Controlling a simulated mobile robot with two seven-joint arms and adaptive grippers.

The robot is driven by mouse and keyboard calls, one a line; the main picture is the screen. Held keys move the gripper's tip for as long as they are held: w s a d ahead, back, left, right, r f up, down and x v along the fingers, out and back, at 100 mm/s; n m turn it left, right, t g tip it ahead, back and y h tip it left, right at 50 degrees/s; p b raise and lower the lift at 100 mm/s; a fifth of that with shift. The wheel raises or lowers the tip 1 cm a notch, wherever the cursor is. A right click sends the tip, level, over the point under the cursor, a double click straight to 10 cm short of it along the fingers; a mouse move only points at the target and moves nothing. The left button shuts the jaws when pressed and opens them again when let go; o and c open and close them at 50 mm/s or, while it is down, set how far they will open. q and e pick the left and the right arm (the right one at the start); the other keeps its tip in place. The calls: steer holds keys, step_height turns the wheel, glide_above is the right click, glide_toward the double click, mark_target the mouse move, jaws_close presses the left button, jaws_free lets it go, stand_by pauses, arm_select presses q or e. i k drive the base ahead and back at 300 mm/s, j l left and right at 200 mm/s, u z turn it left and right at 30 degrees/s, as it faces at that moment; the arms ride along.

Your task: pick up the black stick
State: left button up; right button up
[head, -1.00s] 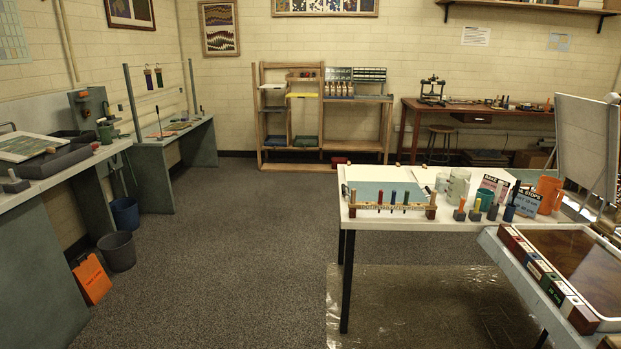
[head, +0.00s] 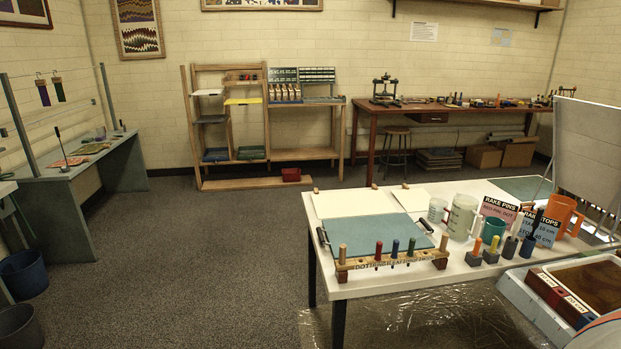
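Several small dark blocks stand in a row on the white table, right of the dotting rack. Upright sticks stand in them: one orange (head: 477,243), one yellow (head: 495,242), and dark ones to their right. A thin black stick (head: 516,222) rises among these dark ones, in front of the sign cards. I cannot tell clearly where its lower end sits. Another thin dark upright tool (head: 58,138) stands on the far-left bench. Neither of my grippers is in view.
The white table (head: 375,285) also bears a wooden rack (head: 358,264) of coloured-handled tools, a blue-green tray (head: 372,232), jugs and an orange mug (head: 562,215). A second table with a brown-filled tray (head: 600,285) is at the right. Carpet left of the table is clear.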

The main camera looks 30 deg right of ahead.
mark_target(537, 220)
steer(key=i+u, duration=0.1)
steer(key=i, duration=1.35)
steer(key=z, duration=0.5)
steer(key=i+j+z, duration=0.1)
steer(key=z, duration=0.4)
steer(key=i+j+z, duration=0.1)
steer(key=z, duration=2)
